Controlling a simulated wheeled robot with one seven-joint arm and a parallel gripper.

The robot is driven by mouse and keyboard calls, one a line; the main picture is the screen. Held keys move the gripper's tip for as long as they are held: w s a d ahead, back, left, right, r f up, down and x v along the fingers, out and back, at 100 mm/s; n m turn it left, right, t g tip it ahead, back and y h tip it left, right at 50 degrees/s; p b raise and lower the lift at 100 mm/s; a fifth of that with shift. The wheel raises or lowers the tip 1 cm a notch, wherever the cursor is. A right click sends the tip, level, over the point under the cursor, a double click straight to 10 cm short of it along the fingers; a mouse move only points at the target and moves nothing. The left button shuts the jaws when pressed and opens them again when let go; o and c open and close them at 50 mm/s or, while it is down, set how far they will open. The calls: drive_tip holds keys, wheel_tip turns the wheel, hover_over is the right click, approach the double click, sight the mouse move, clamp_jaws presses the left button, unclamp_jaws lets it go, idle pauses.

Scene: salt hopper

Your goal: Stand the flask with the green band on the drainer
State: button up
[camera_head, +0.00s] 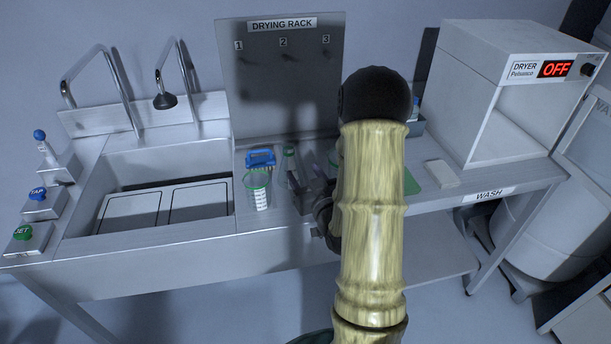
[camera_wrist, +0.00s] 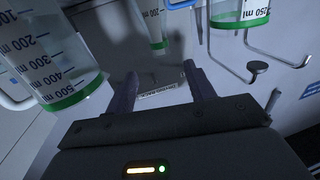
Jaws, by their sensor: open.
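Three clear graduated vessels with green bands show in the wrist view: a large one at left (camera_wrist: 50,55), a narrow one in the middle (camera_wrist: 152,25) and one at top right (camera_wrist: 240,12). I cannot tell for sure which is the flask. In the head view a green-banded beaker (camera_head: 257,192) stands on the counter right of the sink, with a slimmer vessel (camera_head: 290,162) behind it. My gripper (camera_wrist: 160,88) is open, with no vessel between its fingers. The pegged drying rack (camera_head: 270,85) stands behind; I cannot make out a separate drainer.
The sink (camera_head: 165,205) with two taps lies left, beside blue and green knobs. A blue-handled item (camera_head: 260,157) is behind the beaker.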

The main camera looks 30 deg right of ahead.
drive_tip(key=a+g, duration=0.1)
drive_tip(key=a+f+g, duration=0.1)
drive_tip(key=a+g, duration=0.1)
drive_tip(key=a+f+n+g, duration=0.1)
drive_tip(key=shift+w+a+f+g+y, duration=0.1)
drive_tip(key=shift+a+g+y, duration=0.2)
drive_tip(key=shift+y, duration=0.1)
drive_tip(key=s+a+g, duration=0.1)
drive_tip(key=s+a+f+g, duration=0.1)
drive_tip(key=s+a+g, duration=0.4)
drive_tip(key=s+g, duration=0.1)
drive_tip(key=s, duration=0.2)
drive_tip(key=s+a+r+g, duration=0.1)
drive_tip(key=s+a+g, duration=0.2)
drive_tip(key=s, duration=0.4)
drive_tip(key=shift+s+a+r+g+y, duration=0.15)
drive_tip(key=shift+s+a+g+y, duration=0.2)
drive_tip(key=shift+a, duration=0.4)
